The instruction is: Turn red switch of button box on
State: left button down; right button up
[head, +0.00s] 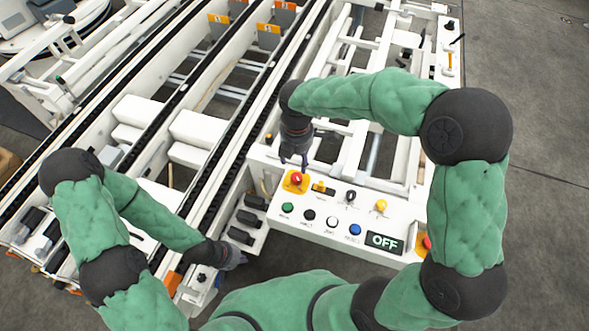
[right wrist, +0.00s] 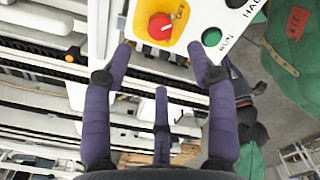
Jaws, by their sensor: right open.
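The button box (head: 325,222) is a white panel with a display (head: 385,242) that reads OFF. Its red switch (head: 296,178) sits on a yellow plate at the upper left corner of the panel. In the right wrist view the red switch (right wrist: 160,26) is near the top, seen between and beyond the fingertips. My right gripper (head: 294,162) is open and empty, just above and behind the red switch, with no clear contact. Its purple fingers show in the right wrist view (right wrist: 160,58). My left gripper (head: 234,258) is left of the box, small and partly unclear.
The panel also carries a green button (head: 287,207), black, white and blue buttons, a yellow knob (head: 381,205) and a black key-like switch (head: 350,197). Another red button (head: 424,244) is at the right end. White conveyor frames and black chain rails lie behind and left.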

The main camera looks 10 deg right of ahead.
aim_at(296, 177)
notch_tip(296, 177, down, 10)
jog(key=b, duration=0.3)
jog(key=shift+r+b, duration=0.2)
jog(key=shift+b, duration=0.1)
jog(key=c, duration=1.1)
